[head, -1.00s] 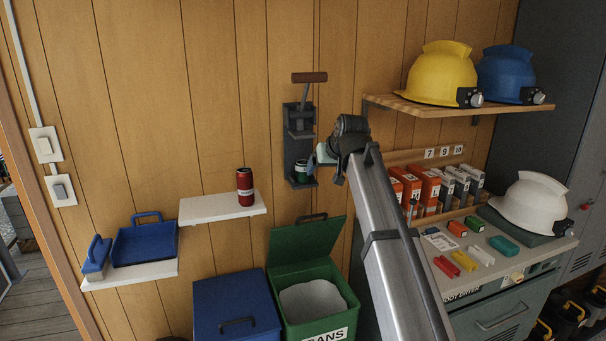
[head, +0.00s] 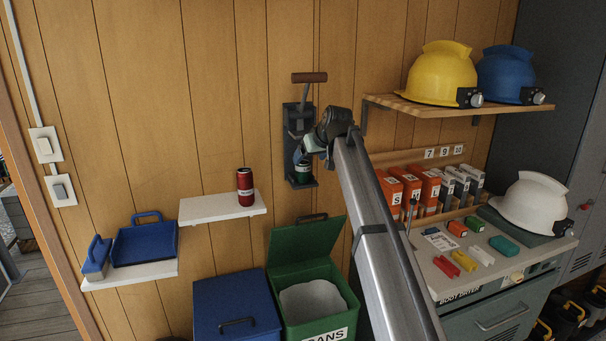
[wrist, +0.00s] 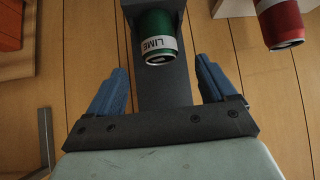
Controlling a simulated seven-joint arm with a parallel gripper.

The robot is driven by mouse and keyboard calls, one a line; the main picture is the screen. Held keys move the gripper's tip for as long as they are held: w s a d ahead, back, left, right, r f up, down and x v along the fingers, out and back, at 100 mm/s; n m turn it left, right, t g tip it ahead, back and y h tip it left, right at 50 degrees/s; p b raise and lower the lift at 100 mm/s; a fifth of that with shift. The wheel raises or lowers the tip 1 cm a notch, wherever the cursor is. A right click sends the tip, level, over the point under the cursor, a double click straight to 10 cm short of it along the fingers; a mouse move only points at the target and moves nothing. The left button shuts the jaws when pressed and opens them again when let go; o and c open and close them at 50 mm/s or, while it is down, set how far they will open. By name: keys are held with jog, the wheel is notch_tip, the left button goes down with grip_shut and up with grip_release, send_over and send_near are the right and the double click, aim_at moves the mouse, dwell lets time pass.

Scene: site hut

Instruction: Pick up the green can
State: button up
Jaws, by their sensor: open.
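The green can (head: 302,174) stands at the bottom of the dark grey wall-mounted can crusher (head: 308,122), which has a brown handle on top. In the head view my gripper (head: 299,157) is at the crusher and partly covers the can. In the wrist view the can (wrist: 155,25) shows a white label reading LIME. There the two blue fingers of my gripper (wrist: 160,75) are spread apart. The can lies beyond the fingertips, roughly centred between them, and nothing is held.
A red can (head: 244,187) stands on a small white shelf (head: 215,208) to the left. Below are an open green bin (head: 312,270) and a closed blue bin (head: 235,305). A wooden shelf (head: 420,108) with helmets is at the upper right, above a cluttered bench.

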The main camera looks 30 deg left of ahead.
aim_at(306, 165)
jog(key=shift+x, duration=4)
jog(key=shift+s+d+f, duration=0.15)
jog(key=shift+f, duration=0.05)
jog(key=c, duration=1.1)
jog(key=shift+r, duration=0.1)
